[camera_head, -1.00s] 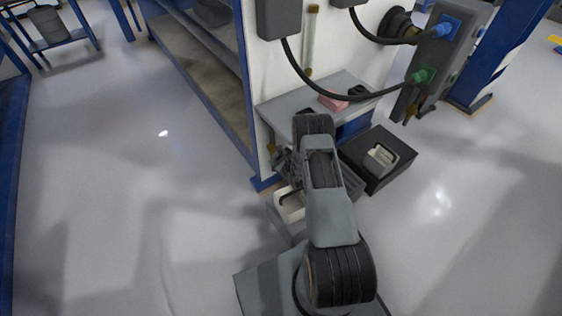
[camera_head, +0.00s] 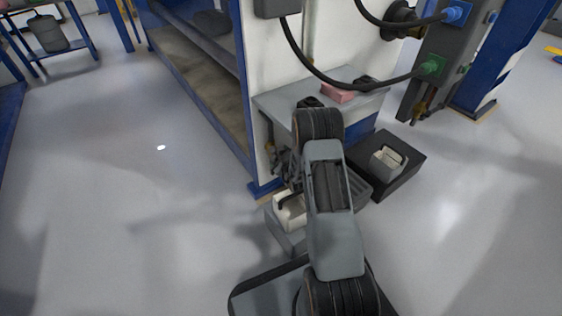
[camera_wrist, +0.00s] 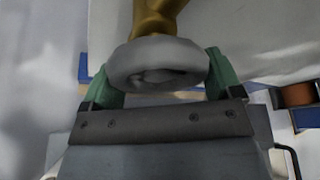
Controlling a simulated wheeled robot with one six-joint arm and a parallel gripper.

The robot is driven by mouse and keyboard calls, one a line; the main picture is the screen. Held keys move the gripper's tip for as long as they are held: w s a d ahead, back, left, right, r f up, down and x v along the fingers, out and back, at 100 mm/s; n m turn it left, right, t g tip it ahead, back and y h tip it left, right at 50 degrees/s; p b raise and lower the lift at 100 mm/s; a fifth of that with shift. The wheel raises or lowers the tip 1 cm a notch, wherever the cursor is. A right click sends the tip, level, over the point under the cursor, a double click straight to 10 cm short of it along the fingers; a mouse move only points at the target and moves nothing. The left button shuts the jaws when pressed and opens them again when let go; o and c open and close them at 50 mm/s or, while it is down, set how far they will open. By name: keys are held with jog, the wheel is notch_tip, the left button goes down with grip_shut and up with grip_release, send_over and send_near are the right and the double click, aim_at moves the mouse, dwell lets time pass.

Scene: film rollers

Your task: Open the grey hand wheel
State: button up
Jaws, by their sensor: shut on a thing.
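The grey hand wheel (camera_wrist: 158,64) sits in the middle of the wrist view, on a brass valve body (camera_wrist: 156,16) behind it. My gripper (camera_wrist: 160,76) has one green finger on each side of the wheel and is shut on its rim. The wheel hides part of the valve, and its turn angle cannot be told. In the head view my arm covers most of the gripper and the wheel, low beside the white panel's corner.
A grey shelf (camera_head: 292,98) with a pink block (camera_head: 338,93) juts from the panel above my arm. A black box (camera_head: 410,166) with a pale container (camera_head: 386,163) stands on the floor to the right. A pale bin (camera_head: 289,214) is close beside my arm. Open floor lies to the left.

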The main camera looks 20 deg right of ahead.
dwell(0.3)
jog(key=o, duration=0.7)
jog(key=shift+o, duration=0.2)
jog(key=p+v, duration=0.5)
jog(key=v, duration=0.8)
jog(key=shift+s+r, duration=0.2)
jog(key=shift+s, duration=0.2)
